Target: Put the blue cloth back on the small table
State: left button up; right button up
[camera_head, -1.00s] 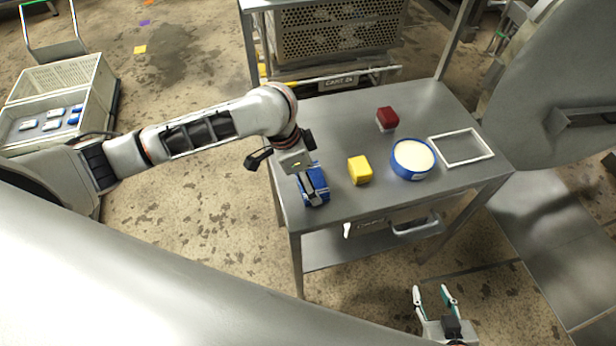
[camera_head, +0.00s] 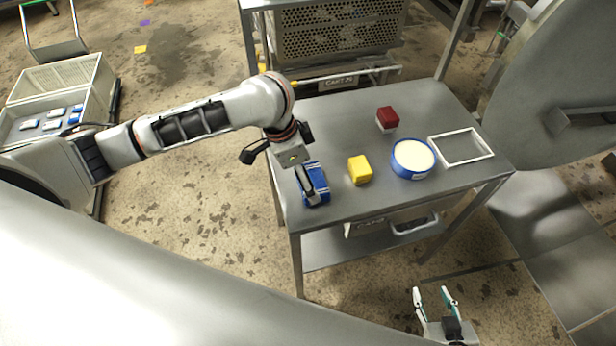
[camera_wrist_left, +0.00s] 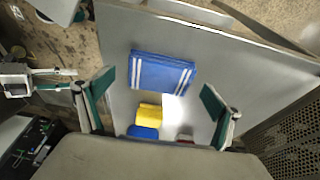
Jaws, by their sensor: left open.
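The blue cloth (camera_head: 321,190) with white stripes lies folded near the left front corner of the small grey metal table (camera_head: 400,110). It shows flat in the left wrist view (camera_wrist_left: 162,72). My left gripper (camera_head: 311,190) is above the cloth and partly hides it in the head view. In the left wrist view its two fingers (camera_wrist_left: 155,97) stand wide apart, with nothing between them touching the cloth. My right gripper (camera_head: 435,294) is open and empty, low in front of the table.
A yellow block (camera_head: 360,170), a blue tub with pale contents (camera_head: 412,158), a red block (camera_head: 387,119) and a white frame (camera_head: 462,147) stand on the table to the right of the cloth. A crate (camera_head: 65,80) is at far left.

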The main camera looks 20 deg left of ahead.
pick_arm(q)
jog(key=v, duration=1)
jog(key=shift+s+f, duration=0.1)
